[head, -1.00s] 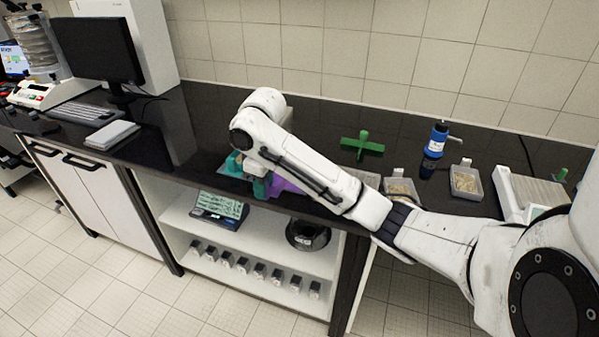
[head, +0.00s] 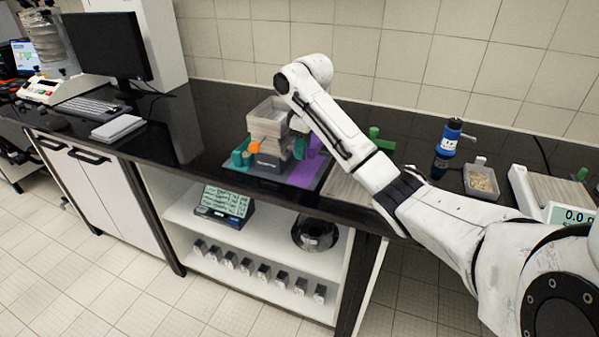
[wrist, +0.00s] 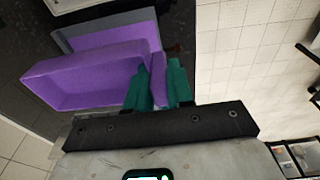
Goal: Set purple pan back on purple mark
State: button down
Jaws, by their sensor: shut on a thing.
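My gripper (wrist: 158,84) has teal fingers, shut on the upright purple tab of the purple pan (wrist: 80,78) in the wrist view. The pan's open, empty-looking inside shows to the left of the fingers. Beyond it lies a flat purple area, likely the purple mark (wrist: 112,37), on a grey surface; I cannot tell whether the pan touches it. In the head view, flat purple (head: 306,173) lies right of a grey stack, with an upright purple piece above it.
The grey stack (head: 268,118) with orange and teal parts stands close left of the purple. A green cross-shaped piece (head: 378,139), blue bottle (head: 446,140), grain tray (head: 481,180) and scale (head: 571,214) are to the right.

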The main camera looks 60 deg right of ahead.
jog(key=f, duration=0.1)
jog(key=w+d+f+b, duration=0.1)
jog(key=w+d+f, duration=0.1)
jog(key=shift+d+f+b, duration=0.15)
jog(key=shift+f+b, duration=0.15)
jog(key=shift+f, duration=0.1)
jog(key=shift+w+d+f, duration=0.3)
jog(key=shift+d+f, duration=0.15)
jog(key=shift+f, duration=0.2)
jog(key=shift+f+p, duration=0.45)
jog(key=shift+f, duration=1.15)
jog(key=shift+f, duration=0.6)
jog(key=c, duration=1)
grip_release()
jog(key=shift+r, duration=0.15)
jog(key=r, duration=0.4)
jog(key=s+r+p, duration=0.1)
jog(key=r, duration=0.8)
jog(key=shift+s+a, duration=0.1)
jog(key=shift+s, duration=0.1)
